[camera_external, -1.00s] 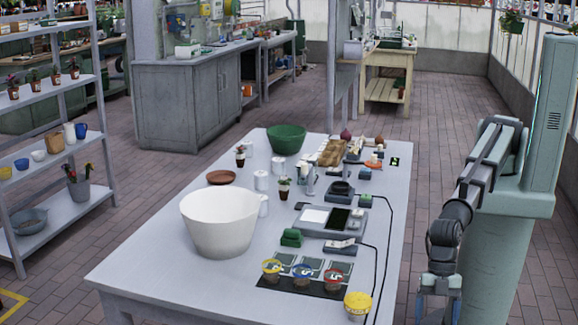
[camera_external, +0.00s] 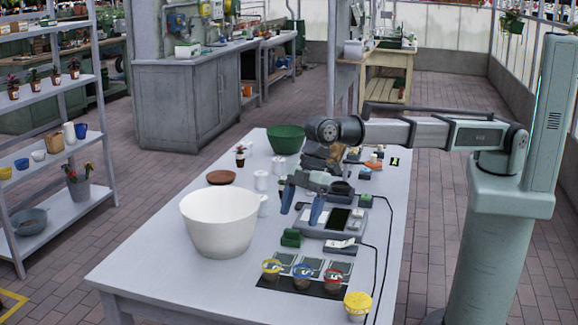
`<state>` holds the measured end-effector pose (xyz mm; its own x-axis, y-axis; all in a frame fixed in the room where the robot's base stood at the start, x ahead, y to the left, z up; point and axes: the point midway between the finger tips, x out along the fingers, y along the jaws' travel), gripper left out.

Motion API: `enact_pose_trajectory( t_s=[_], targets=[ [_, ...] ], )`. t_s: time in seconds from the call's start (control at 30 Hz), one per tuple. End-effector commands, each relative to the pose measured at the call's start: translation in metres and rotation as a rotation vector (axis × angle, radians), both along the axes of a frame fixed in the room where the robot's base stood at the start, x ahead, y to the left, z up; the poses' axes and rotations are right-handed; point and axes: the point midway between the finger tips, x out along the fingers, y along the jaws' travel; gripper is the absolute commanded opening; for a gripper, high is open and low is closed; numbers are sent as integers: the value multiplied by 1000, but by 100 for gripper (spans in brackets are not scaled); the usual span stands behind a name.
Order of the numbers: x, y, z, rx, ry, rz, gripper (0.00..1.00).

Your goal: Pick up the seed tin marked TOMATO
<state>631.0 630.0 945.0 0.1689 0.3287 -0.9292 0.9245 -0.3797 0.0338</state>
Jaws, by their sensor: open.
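No TOMATO marking is legible from here, so I cannot tell which thing is that tin. Small round containers stand in a row at the table's near end: one yellow-topped (camera_external: 271,268), one blue-topped (camera_external: 303,272) and one red-topped (camera_external: 333,277). A larger yellow-topped container (camera_external: 357,304) stands at the near right edge. My gripper (camera_external: 301,211) is open and empty, its blue fingers pointing down above the middle of the table. It is beyond the row of containers, between the white bowl and the grey device. My arm and gripper hide part of the table behind them.
A large white bowl (camera_external: 219,225) stands left of my gripper. A green block-like object (camera_external: 291,238) and a grey device with a dark screen (camera_external: 334,220) lie near it. Black cables run along the right side. The near left tabletop (camera_external: 165,270) is clear.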

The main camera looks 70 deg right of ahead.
Motion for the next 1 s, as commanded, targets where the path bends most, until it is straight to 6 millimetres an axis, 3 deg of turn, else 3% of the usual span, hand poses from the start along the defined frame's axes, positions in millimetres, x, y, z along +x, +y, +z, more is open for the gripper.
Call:
enact_pose_trajectory(
  t_s=[0.03,0.1,0.27,0.5,0.7,0.8,1.0],
  targets=[
    [25,-19,2,-21,7,-21,82],
    [52,-46,3,-53,17,-40,82],
    [108,-111,7,-118,49,-85,82],
    [180,-222,17,-210,115,-154,82],
    [221,-310,25,-269,177,-202,82],
    [233,-342,28,-286,203,-220,82],
    [242,-373,30,-303,229,-234,82]
  ],
)
